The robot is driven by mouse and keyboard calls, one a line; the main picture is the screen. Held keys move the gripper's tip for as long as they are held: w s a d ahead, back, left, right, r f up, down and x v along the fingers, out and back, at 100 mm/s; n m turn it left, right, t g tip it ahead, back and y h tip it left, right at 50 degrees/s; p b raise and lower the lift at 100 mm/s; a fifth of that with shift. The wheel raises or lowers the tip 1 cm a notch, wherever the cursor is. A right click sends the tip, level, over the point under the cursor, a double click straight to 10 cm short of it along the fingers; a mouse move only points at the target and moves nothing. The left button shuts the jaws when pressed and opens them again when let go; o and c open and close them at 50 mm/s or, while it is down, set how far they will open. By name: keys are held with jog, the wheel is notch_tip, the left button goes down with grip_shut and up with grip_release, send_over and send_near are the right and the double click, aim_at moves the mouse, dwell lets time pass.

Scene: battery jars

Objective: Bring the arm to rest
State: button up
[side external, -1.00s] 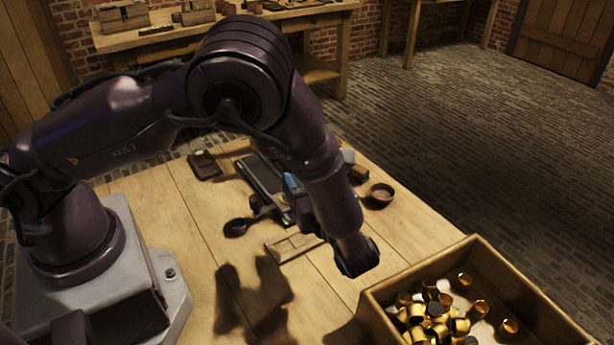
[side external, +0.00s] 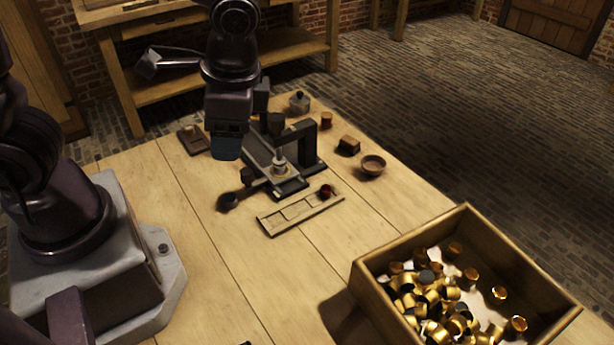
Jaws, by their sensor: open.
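My gripper (side external: 227,148) hangs at the end of my raised arm, high over the far left part of the wooden table (side external: 190,235). It points down and a teal-blue part shows at its lower end. It is open, and I see nothing held in it. The gap between its fingers is hard to make out from this side. In the picture it overlaps the left edge of a dark press-like fixture (side external: 290,185), and I cannot tell the exact height between them.
A wooden box (side external: 395,325) of brass and dark caps stands at front right. A slotted wooden tray (side external: 290,218) holds a small dark-red piece (side external: 326,191). A small bowl (side external: 373,165), a brown block (side external: 349,145) and a dark spoon-like tool (side external: 230,201) lie near the fixture. The front table area is mostly clear.

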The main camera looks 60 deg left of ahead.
jog(key=s+a+r+n+t+h, duration=0.1)
jog(key=s+a+r+n+t, duration=0.1)
jog(key=r, duration=0.3)
jog(key=s+a+r+n+t+h, duration=0.1)
jog(key=s+r+n+t, duration=0.1)
jog(key=r, duration=0.4)
jog(key=n+t, duration=0.1)
jog(key=t, duration=0.1)
jog(key=shift+s+a+t+h, duration=0.25)
jog(key=shift+a+t+h, duration=0.15)
jog(key=shift+r, duration=0.1)
dwell(0.5)
